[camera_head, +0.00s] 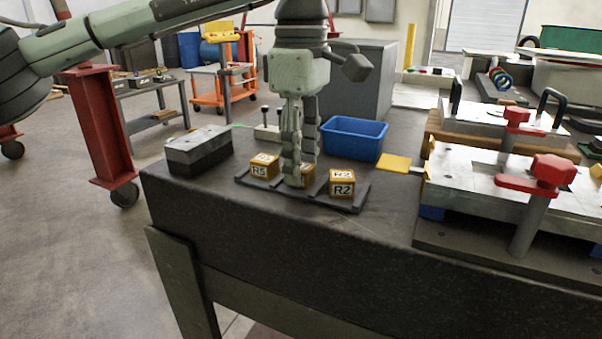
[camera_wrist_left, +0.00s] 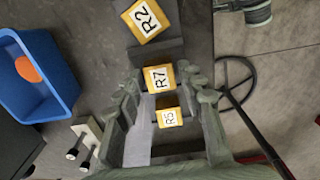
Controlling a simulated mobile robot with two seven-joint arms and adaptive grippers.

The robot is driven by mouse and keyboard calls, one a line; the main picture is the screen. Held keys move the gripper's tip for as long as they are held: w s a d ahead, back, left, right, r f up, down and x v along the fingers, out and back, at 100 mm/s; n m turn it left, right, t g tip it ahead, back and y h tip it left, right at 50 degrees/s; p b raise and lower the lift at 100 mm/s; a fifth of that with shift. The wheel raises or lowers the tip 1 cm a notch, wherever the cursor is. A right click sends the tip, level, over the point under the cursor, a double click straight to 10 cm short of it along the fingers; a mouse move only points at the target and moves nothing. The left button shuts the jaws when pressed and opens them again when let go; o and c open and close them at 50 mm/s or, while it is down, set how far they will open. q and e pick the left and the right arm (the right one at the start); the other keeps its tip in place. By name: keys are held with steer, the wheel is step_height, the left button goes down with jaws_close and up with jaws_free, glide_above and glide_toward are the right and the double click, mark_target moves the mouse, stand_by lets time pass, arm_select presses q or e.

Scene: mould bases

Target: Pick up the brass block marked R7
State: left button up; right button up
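The brass block marked R7 (camera_wrist_left: 158,78) sits in the middle of a dark rack (camera_head: 346,205), between the block marked R5 (camera_head: 263,166) and the block marked R2 (camera_head: 342,184). My left gripper (camera_head: 299,178) points down over the rack, and its fingers hide most of R7 in the head view. In the left wrist view, the fingertips (camera_wrist_left: 162,77) stand on either side of R7, with a narrow gap showing beside it. The fingers look open around the block. R5 shows lower between the fingers. My right gripper is in neither view.
A blue bin (camera_head: 355,138) stands close behind the rack. A grey metal block (camera_head: 199,150) lies to the left. To the right, a mould base (camera_head: 480,185) carries red-handled clamps (camera_head: 540,178). The table's front edge is close before the rack.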

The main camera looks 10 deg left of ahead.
arm_select(q)
jaws_close()
steer(key=shift+r, duration=0.2)
